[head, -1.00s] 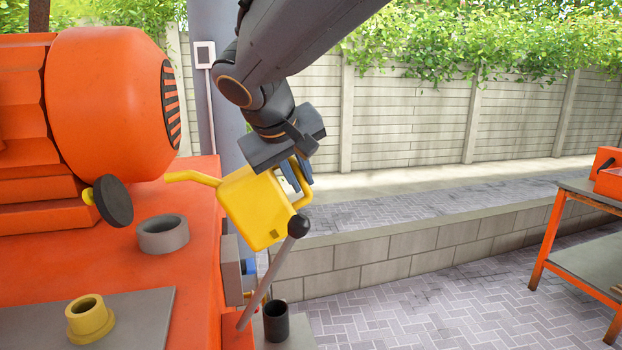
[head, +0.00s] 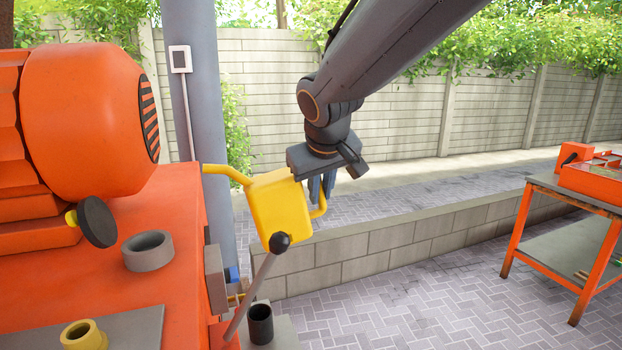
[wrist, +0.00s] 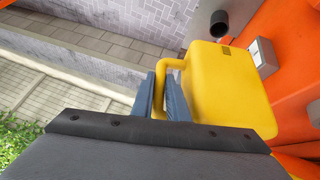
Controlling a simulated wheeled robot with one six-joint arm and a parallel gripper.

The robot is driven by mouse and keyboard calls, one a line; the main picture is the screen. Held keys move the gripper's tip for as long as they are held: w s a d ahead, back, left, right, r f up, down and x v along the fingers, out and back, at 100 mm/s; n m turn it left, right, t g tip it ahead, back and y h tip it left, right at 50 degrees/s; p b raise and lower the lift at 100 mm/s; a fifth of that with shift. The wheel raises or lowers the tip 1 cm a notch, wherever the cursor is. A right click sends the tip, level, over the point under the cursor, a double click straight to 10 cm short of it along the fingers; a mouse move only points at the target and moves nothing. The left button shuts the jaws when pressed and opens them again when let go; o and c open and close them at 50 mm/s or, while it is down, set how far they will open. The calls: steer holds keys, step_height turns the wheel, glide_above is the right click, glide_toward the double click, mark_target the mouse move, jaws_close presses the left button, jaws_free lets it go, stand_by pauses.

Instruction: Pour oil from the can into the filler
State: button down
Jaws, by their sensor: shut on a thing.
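The yellow oil can (head: 278,208) is in the air just right of the orange machine, its spout pointing left over the machine's edge. My gripper (head: 322,188) is shut on the can's handle at its right side. In the wrist view the blue-grey fingers (wrist: 163,95) close on the handle, beside the can's body (wrist: 222,85). The can looks only slightly tilted in the head view. A yellow collar with a round opening, likely the filler (head: 84,336), stands on the grey plate at the lower left, partly cut off by the frame. The can's spout is well away from it.
A grey ring (head: 148,251) sits on the orange machine top (head: 110,285). A lever with a black knob (head: 279,243) rises in front of the can. A dark cup (head: 260,324) stands below. An orange table (head: 570,200) is at right, with open paving between.

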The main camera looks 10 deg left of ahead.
steer(key=shift+w+d+f+y+p, duration=0.1)
steer(key=shift+w+d+y+p, duration=0.1)
steer(key=shift+d+p, duration=0.3)
steer(key=shift+w+d+f+y+p, duration=0.1)
steer(key=shift+w+d+y+p, duration=0.1)
steer(key=shift+p, duration=0.45)
steer(key=shift+w+d+f+m+g+y, duration=0.4)
steer(key=shift+w+d+f+g+y, duration=0.1)
steer(key=shift+d+f, duration=0.15)
steer(key=shift+p, duration=0.3)
